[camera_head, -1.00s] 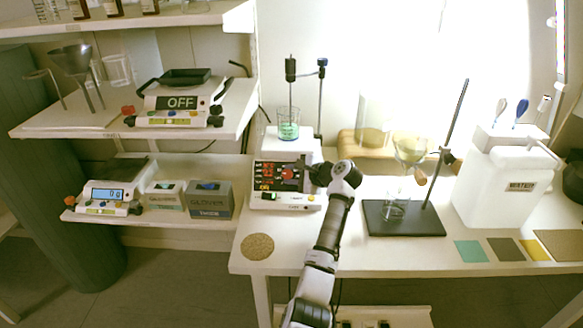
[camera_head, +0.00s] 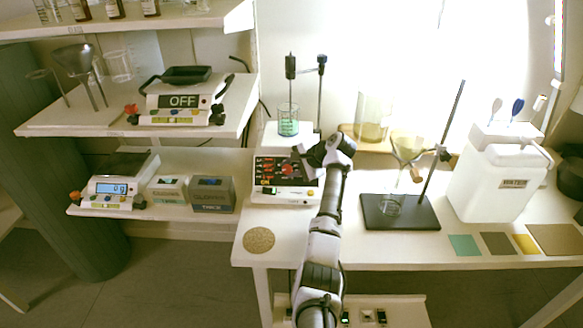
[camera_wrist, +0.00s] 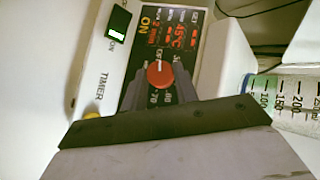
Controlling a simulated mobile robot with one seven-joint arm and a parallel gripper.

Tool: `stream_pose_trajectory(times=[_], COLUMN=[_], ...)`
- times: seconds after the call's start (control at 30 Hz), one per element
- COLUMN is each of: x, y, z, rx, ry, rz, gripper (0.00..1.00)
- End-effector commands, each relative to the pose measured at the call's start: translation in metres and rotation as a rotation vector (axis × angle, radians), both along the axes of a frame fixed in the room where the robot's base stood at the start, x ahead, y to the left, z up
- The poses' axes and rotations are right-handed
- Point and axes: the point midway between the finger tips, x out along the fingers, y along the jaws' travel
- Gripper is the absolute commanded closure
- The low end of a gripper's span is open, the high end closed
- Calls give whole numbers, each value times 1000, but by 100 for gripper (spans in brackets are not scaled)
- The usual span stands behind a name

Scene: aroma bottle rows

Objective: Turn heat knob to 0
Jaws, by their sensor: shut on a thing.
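The white heating device (camera_head: 285,197) stands at the left of the bench, with a dark panel of red marks on its front. In the wrist view, its red knob (camera_wrist: 160,75) sits at the end of the lit panel (camera_wrist: 178,35), which reads ON and 45°C. My gripper (camera_wrist: 160,82) is shut on the red knob, with a grey finger on each side of it. The scale around the knob is partly hidden by the fingers, and I cannot tell its exact setting. In the head view, my gripper (camera_head: 298,168) is at the panel's right side.
A beaker of green liquid (camera_head: 289,121) is on top of the device, beside a stand rod. Right of my arm are a dark-based stand (camera_head: 415,218) with glassware and a white water container (camera_head: 500,185). Shelves with balances (camera_head: 112,187) are at left.

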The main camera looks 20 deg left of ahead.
Motion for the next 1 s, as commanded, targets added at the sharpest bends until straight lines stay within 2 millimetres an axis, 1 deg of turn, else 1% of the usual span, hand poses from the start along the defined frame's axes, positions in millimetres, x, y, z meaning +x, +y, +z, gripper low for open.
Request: stream_pose_trajectory(times=[0.2, 0.23, 0.4, 0.67, 0.77, 0.87, 1.0], x=[-1, -1, -1, 0, -1, -3, -8], y=[1, 1, 1, 0, -4, -14, -36], z=[-1, -1, -1, 0, 3, 11, 30], rx=[-2, -2, -1, 1, 0, 1, 2], ry=[3, 3, 2, 1, 1, -1, -2], rz=[4, 4, 2, 0, -1, -2, -2], gripper=[93, 69, 49, 49, 49, 49, 49])
